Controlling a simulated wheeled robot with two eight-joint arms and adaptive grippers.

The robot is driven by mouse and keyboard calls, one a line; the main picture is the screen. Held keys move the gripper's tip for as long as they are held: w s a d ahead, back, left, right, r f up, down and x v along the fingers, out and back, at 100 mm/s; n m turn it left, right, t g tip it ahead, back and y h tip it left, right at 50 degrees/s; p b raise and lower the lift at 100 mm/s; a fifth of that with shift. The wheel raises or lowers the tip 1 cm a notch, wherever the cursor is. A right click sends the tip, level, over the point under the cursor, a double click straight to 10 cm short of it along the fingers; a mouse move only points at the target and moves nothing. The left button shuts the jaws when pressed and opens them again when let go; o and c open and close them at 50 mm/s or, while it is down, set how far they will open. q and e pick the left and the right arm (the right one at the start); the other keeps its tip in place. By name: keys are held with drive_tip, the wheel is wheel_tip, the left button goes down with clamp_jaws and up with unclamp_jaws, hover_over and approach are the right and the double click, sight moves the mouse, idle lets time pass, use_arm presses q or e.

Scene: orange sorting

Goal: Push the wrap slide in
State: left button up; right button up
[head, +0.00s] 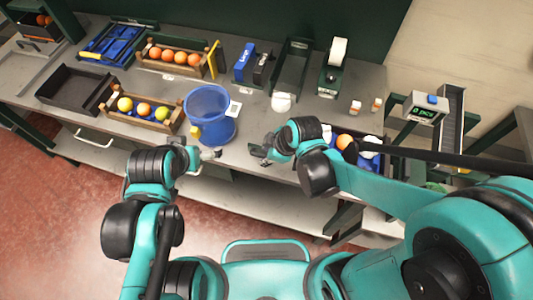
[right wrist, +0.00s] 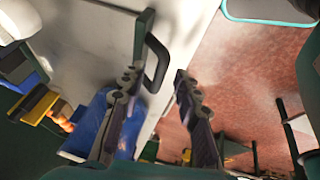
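A dark strip with a black loop handle (right wrist: 157,64) shows in the right wrist view at the counter's edge, just beyond my fingertips. It may be the front of the wrap slide, but I cannot tell for sure. My right gripper (right wrist: 158,108) is open, its two fingers apart with nothing held between them. In the head view my right gripper (head: 260,153) is over the counter's front edge, right of the blue bin. My left gripper (head: 209,155) is near the front edge, just below the bin; its finger opening is too small to tell.
The blue bin (head: 209,112) stands between the fruit crate (head: 140,117) and my right gripper. A dark empty tray (head: 76,91), a second orange crate (head: 172,58), a device with a white roll (head: 334,65) and a scale (head: 425,107) are around. The floor in front is clear.

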clamp_jaws()
drive_tip(key=shift+w, duration=0.1)
drive_tip(key=b, duration=0.2)
hover_over(282, 118)
idle(0.4)
drive_tip(key=shift+o, duration=0.6)
unclamp_jaws()
drive_tip(key=shift+r, duration=0.1)
drive_tip(key=v, duration=1.1)
drive_tip(key=shift+s+r, duration=0.2)
drive_tip(key=shift+r, duration=0.15)
